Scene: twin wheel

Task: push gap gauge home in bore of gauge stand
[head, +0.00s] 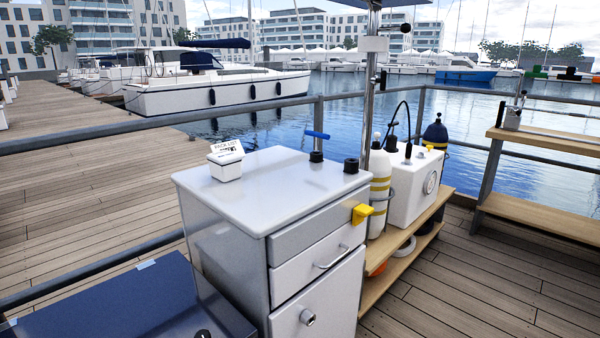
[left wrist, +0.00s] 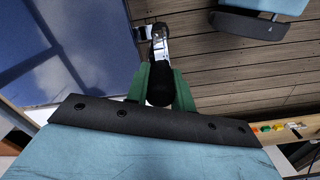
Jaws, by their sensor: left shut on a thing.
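My left gripper (left wrist: 160,84) shows in the left wrist view, with two green fingers shut on a dark, rounded grip. This looks like the gap gauge (left wrist: 160,50); a shiny metal part with a dark end runs from it toward the top of the picture. A small bright piece lies beside that end, and I cannot tell whether they touch. No gripper shows clearly in the head view. I cannot make out the gauge stand or its bore for sure; a small grey block with an upright pin (head: 512,118) stands on the bench at the right.
A grey drawer cabinet (head: 250,215) stands in the middle, with a white labelled box (head: 226,160) and a blue-handled fitting (head: 316,140) on top. A dark blue panel (head: 130,305) is at lower left. A wooden bench (head: 550,138) stands right.

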